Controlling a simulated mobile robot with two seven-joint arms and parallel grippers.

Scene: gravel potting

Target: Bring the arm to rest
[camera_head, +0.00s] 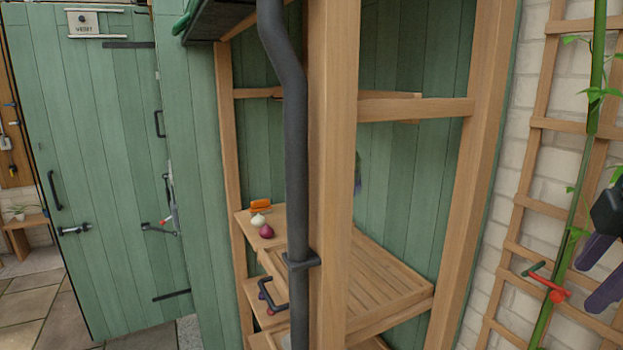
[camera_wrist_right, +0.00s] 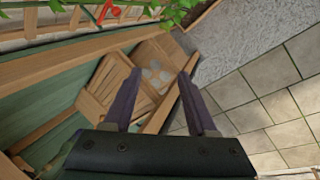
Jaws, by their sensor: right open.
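My right gripper (camera_head: 586,287) is at the right edge of the head view, in front of the trellis, with its two purple-grey fingers apart. In the right wrist view the same gripper (camera_wrist_right: 160,88) is open, with nothing between its fingers. Beyond the fingers lie slatted wooden shelving and paving, well below. My left gripper is not in view.
A wooden trellis (camera_head: 538,125) with a green stem stands at the right; a red-and-green item (camera_head: 557,295) is close to my right gripper. A dark pipe (camera_head: 296,160) and wooden shelf unit (camera_head: 333,190) fill the middle. Vegetables, including a red onion (camera_head: 267,231), lie on a shelf.

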